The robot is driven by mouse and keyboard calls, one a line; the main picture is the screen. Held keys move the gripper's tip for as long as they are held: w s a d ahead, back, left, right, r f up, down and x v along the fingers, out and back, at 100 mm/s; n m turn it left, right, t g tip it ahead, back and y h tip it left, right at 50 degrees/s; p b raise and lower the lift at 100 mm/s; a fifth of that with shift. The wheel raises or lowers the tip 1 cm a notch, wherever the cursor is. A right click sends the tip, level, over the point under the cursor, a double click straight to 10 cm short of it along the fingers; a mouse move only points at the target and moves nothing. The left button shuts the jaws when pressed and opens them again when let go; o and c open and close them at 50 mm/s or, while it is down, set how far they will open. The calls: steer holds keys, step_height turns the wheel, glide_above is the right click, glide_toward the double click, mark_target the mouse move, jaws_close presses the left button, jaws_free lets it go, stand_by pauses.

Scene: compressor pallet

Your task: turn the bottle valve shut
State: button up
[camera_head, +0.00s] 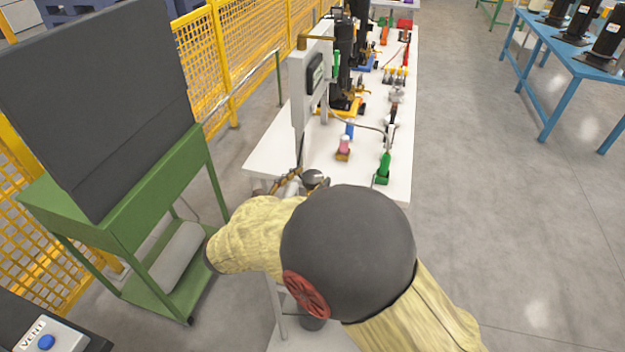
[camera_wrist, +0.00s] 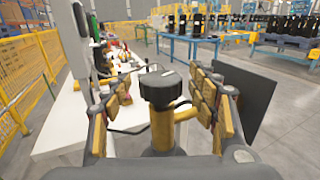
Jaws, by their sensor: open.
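The bottle valve shows in the wrist view as a black ribbed knob (camera_wrist: 161,86) on a brass-yellow body (camera_wrist: 163,128). My gripper (camera_wrist: 160,96) is open, with one gold-padded finger left of the knob and one right of it. Gaps show on both sides, so neither pad appears to touch it. In the head view my gripper (camera_head: 298,183) is at the near end of the white table, and the dark knob (camera_head: 315,177) shows beside it. My arm hides most of what lies below.
A green stand with a dark board (camera_head: 100,100) is left. A red handwheel (camera_head: 306,295) shows beside my arm. The floor right is clear.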

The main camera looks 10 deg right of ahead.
steer(key=shift+x, duration=1)
steer(key=shift+c, duration=1.3)
steer(key=c, duration=0.9)
